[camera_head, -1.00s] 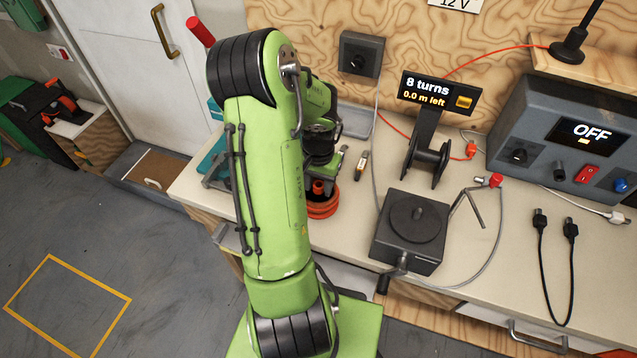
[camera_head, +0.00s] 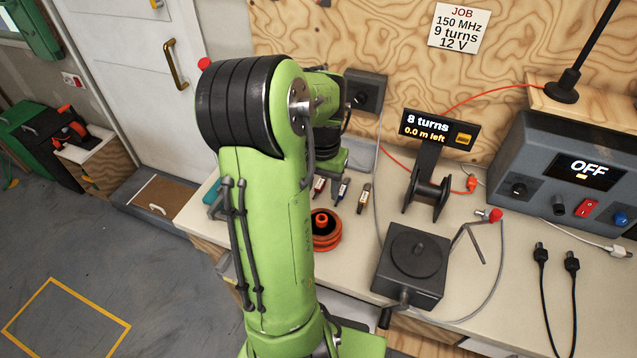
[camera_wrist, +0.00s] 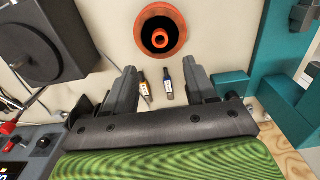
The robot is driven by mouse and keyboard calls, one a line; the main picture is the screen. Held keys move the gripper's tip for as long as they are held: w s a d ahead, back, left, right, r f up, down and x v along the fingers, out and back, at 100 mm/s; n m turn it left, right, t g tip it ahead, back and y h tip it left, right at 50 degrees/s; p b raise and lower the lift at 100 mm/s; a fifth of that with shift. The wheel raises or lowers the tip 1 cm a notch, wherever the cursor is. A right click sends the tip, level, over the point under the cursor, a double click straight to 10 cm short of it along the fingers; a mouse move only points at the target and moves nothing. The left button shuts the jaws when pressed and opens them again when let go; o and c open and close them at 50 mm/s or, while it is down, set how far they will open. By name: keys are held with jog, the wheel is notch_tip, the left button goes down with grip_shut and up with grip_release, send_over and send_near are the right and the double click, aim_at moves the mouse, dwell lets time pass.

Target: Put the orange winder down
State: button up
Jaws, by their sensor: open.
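The orange winder (camera_head: 327,238), a round orange spool with a dark top and an orange hub, lies flat on the pale workbench (camera_head: 471,265). My arm hides its left part in the head view. In the wrist view the whole winder (camera_wrist: 176,42) shows beyond the fingertips, clear of them. My gripper (camera_wrist: 158,68) is open, with nothing between its two dark fingers. In the head view my arm largely hides the gripper, and its fingertips cannot be made out.
A grey power unit (camera_head: 567,160) stands farther right. A teal holder (camera_wrist: 271,70) is near my gripper.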

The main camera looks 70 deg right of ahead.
jog(key=shift+r, duration=0.1)
jog(key=w+a+r+n+t, duration=0.2)
jog(key=w+a+r+n, duration=0.3)
jog(key=w+a, duration=0.4)
jog(key=w+a+r+n+t, duration=0.1)
jog(key=w+a+r+n, duration=0.5)
jog(key=a, duration=0.5)
jog(key=s+a+n+t, duration=0.1)
jog(key=s+a+n, duration=0.1)
jog(key=a+n, duration=0.2)
jog(key=s+a+n+t, duration=0.1)
jog(key=a+n, duration=0.3)
jog(key=a, duration=0.6)
jog(key=shift+s+a+r+t, duration=0.3)
jog(key=shift+s+a+r, duration=0.15)
jog(key=shift+s, duration=0.3)
jog(key=shift+d, duration=0.15)
